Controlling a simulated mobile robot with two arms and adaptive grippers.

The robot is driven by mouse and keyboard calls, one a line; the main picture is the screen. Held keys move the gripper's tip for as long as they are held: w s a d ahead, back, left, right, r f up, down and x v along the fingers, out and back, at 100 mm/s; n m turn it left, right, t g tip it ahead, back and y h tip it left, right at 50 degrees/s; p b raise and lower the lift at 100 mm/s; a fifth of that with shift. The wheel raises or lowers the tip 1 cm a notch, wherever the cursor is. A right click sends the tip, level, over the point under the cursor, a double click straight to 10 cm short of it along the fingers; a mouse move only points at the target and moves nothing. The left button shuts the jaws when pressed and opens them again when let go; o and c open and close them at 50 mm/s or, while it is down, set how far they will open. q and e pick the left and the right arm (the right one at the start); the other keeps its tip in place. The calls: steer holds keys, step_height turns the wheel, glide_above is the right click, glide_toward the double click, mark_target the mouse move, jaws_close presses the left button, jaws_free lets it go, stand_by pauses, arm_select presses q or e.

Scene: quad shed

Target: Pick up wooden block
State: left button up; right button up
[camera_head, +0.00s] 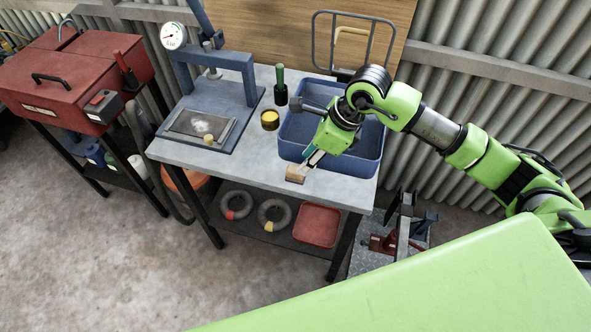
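The wooden block (295,174) is small and tan. It sits at the front edge of the grey bench top, just in front of the blue tub. My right gripper (310,161) comes in from the right over the tub, its fingers pointing down and left. Its fingertips are right at the block's upper right side, and contact or a grip cannot be made out at this size. The gap between the fingers is not clear. My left gripper is not in view.
The blue tub (366,170) stands behind the block, under my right arm. A blue press (214,67) with a gauge fills the bench's left side. A yellow-topped tin (270,120) and a green-handled brush (281,90) stand between. Bare bench (235,165) lies left of the block.

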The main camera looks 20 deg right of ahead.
mark_target(296, 169)
steer(key=shift+w+a+f, duration=0.1)
steer(key=shift+a+f, duration=0.15)
steer(key=shift+f, duration=0.4)
steer(key=shift+a+f+p, duration=0.2)
steer(key=shift+a+p, duration=0.05)
steer(key=shift+p, duration=0.2)
steer(key=p+x, duration=0.1)
steer(key=x, duration=0.2)
steer(key=shift+w+a+f+p, duration=0.2)
steer(key=shift+w+a+p, duration=0.05)
steer(key=shift+a+p, duration=0.1)
steer(key=shift+w+a+f, duration=0.1)
steer(key=shift+w+f, duration=0.05)
steer(key=shift+f, duration=0.3)
steer(key=c, duration=0.7)
